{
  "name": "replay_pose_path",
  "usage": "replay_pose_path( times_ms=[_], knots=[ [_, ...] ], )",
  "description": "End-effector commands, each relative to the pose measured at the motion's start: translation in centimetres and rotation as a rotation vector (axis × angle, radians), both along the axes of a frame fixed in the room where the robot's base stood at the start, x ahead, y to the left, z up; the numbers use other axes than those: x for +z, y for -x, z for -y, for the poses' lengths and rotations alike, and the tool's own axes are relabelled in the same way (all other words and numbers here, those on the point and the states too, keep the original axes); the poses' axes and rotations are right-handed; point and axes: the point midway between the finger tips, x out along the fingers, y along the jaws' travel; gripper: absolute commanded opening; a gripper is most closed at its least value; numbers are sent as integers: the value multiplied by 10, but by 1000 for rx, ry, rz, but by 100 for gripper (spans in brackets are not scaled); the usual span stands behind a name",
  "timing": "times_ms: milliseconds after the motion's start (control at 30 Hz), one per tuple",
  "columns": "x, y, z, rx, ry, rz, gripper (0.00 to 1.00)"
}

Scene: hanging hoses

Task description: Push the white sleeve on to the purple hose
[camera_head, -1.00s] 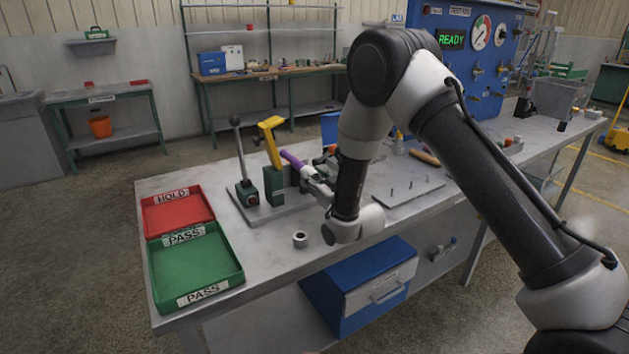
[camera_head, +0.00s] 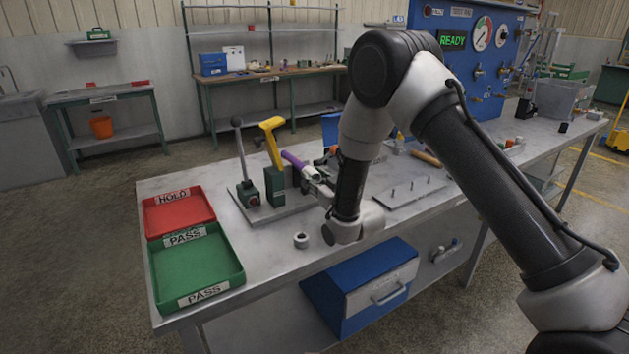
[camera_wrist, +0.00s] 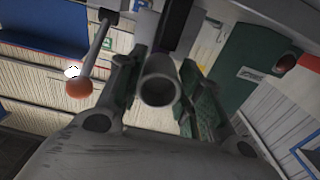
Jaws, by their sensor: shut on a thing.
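The purple hose (camera_head: 293,160) sticks out to the left of my gripper in the head view, beside the yellow-handled clamp. The white sleeve (camera_head: 311,172) shows as a pale piece at the hose's right end, in line with it. My gripper (camera_head: 317,178) is shut on the sleeve. In the wrist view the sleeve (camera_wrist: 158,88) is an open-ended pale tube between the two fingers of my gripper (camera_wrist: 158,100). How far the hose reaches into the sleeve cannot be told.
The yellow-handled clamp (camera_head: 272,145) and a lever (camera_head: 239,150) stand close left of the hose. A small white ring (camera_head: 301,241) lies on the bench. Red (camera_head: 208,207) and green (camera_head: 240,277) trays sit at the left; a plate with pegs (camera_head: 420,192) lies to the right.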

Motion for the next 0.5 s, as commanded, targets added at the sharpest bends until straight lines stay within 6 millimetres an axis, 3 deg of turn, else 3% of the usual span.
replay_pose_path(
  times_ms=[500],
  knots=[
    [0, -6, -4, 0, 0, 0, 15]
  ],
)
